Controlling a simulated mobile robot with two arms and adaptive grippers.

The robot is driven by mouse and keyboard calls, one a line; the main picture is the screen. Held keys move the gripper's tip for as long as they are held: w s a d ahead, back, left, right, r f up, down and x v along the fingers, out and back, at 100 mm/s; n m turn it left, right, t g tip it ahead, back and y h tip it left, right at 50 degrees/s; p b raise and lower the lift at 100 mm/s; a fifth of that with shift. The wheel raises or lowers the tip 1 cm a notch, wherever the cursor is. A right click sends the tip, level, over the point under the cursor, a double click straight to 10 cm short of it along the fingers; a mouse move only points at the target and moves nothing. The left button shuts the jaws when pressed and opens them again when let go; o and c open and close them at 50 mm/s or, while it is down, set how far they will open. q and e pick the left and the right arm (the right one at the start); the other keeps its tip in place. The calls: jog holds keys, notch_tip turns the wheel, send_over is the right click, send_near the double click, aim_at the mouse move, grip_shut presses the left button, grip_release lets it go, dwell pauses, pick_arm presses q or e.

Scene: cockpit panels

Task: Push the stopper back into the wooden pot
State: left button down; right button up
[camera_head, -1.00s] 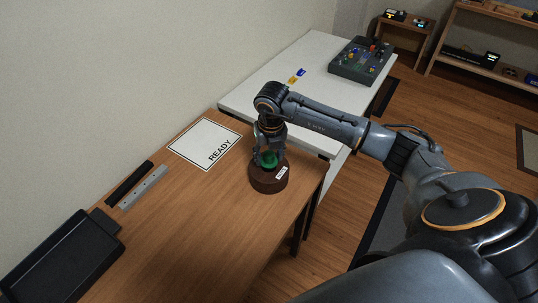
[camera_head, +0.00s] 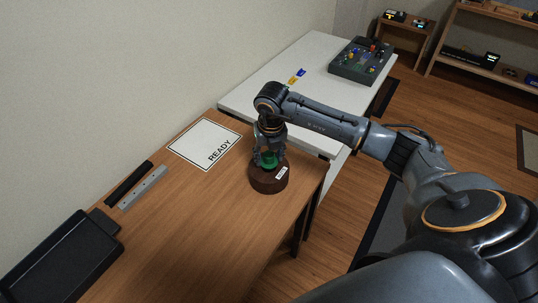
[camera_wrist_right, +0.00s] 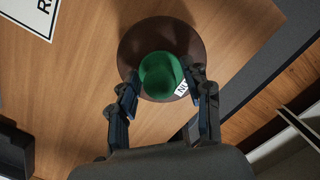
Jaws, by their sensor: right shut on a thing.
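The wooden pot (camera_head: 268,182) is dark brown and round with a small white label. It stands upright on the wooden table near its right edge. The green stopper (camera_head: 268,160) sits at the top of the pot. In the right wrist view the stopper (camera_wrist_right: 161,75) is roughly over the middle of the pot (camera_wrist_right: 134,42). How deep it sits is hard to tell. My right gripper (camera_head: 266,153) points down from above. In the right wrist view its fingers (camera_wrist_right: 162,82) are on either side of the stopper, shut on it. My left gripper is not in view.
A white READY sheet (camera_head: 206,144) lies left of the pot. A black bar (camera_head: 130,183), a grey bar (camera_head: 144,188) and a dark tray (camera_head: 66,258) lie further left. A white table (camera_head: 300,75) with a control box (camera_head: 362,60) stands behind. The wooden table's front middle is clear.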

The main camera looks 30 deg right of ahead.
aim_at(270, 158)
jog(key=shift+f+b, duration=0.8)
jog(key=shift+f, duration=0.25)
jog(key=o, duration=1)
jog(key=shift+r, duration=0.1)
jog(key=r, duration=0.4)
jog(key=s+r, duration=0.1)
jog(key=r, duration=0.6)
jog(key=shift+s+a+r, duration=0.2)
jog(key=shift+a+r, duration=0.05)
jog(key=shift+r, duration=0.15)
